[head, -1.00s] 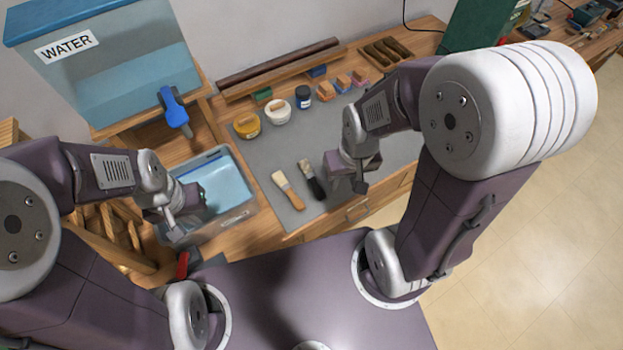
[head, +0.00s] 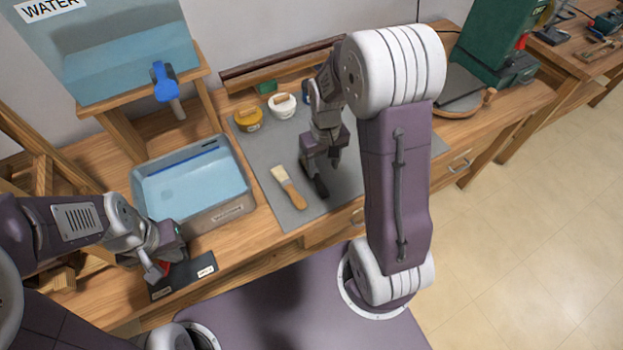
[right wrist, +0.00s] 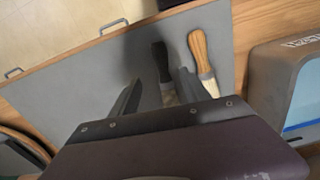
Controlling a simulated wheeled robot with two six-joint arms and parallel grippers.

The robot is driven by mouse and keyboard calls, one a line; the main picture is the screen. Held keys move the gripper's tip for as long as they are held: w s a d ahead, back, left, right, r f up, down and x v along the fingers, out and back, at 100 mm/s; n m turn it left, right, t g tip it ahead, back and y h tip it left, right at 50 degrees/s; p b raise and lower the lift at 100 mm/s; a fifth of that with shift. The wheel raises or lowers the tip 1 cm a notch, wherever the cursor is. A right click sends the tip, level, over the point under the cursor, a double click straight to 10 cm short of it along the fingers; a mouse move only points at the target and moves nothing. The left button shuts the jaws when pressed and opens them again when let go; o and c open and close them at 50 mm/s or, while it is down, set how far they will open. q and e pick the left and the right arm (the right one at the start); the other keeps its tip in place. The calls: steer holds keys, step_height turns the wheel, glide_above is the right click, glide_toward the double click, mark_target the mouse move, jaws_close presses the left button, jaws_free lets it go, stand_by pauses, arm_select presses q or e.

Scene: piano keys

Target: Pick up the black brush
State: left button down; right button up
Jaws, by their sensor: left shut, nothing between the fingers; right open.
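The black brush (head: 320,187) lies on the grey mat, partly hidden by my right gripper in the head view. In the right wrist view, its dark handle (right wrist: 160,60) points away and its pale bristle end lies between the fingers. My right gripper (right wrist: 160,93) is open and over the brush, with a finger on either side of it in that view. I cannot tell whether the fingers touch it. In the head view, the right gripper (head: 325,170) points down at the mat. My left gripper (head: 160,268) is shut and empty near the table's front-left edge.
A wooden-handled brush (head: 288,188) lies just left of the black one. Yellow (head: 248,119) and white (head: 282,106) jars stand behind.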

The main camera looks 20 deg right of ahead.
mark_target(320, 184)
steer(key=f, duration=0.2)
steer(key=shift+s+a+f, duration=0.15)
steer(key=shift+s+f, duration=0.05)
steer(key=shift+f, duration=0.1)
steer(key=shift+w+f, duration=0.15)
steer(key=shift+f, duration=0.2)
steer(key=f, duration=0.5)
steer(key=shift+w+a+b, duration=0.1)
steer(key=shift+w+b, duration=0.1)
steer(key=shift+b, duration=0.1)
jaws_close()
